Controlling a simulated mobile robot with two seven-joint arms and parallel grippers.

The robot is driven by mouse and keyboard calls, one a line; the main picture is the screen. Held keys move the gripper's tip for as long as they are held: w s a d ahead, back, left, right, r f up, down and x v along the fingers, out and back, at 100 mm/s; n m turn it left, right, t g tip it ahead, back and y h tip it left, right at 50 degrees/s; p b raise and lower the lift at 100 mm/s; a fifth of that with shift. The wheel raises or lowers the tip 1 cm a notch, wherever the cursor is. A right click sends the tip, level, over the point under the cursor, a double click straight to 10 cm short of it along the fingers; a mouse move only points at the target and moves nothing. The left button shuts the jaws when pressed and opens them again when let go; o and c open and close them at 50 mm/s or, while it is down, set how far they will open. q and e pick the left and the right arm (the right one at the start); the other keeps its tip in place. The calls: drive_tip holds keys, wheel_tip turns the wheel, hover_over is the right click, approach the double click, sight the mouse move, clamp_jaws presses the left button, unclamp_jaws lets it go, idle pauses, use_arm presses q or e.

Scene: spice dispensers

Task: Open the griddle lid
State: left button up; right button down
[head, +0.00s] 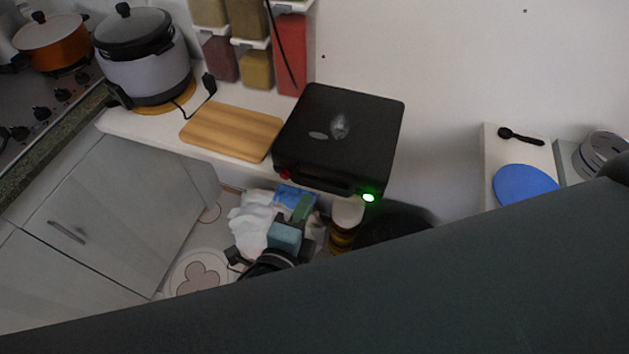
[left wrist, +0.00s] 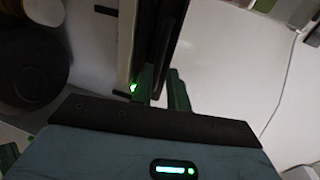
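The black griddle (head: 345,125) stands at the right end of the counter with its lid down. A black handle (head: 322,185) runs along its front edge, and a green light (head: 369,197) glows at its front right corner. My left gripper (head: 304,205), teal with green fingers, is just in front of and below the handle. In the left wrist view, the green fingers (left wrist: 165,84) stand a little apart on either side of a dark strip of the griddle. Whether they press on it cannot be told. My right gripper is out of view.
A wooden board (head: 232,131) lies left of the griddle, beside a cooker pot (head: 146,75). Spice dispensers (head: 255,70) hang on the wall behind. A side surface with a blue disc (head: 524,185) is at the right. My dark arm hides the bottom of the head view.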

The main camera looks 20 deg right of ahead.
sight(315, 184)
use_arm(q)
drive_tip(key=x, duration=0.7)
drive_tip(key=shift+w+d, duration=0.1)
clamp_jaws()
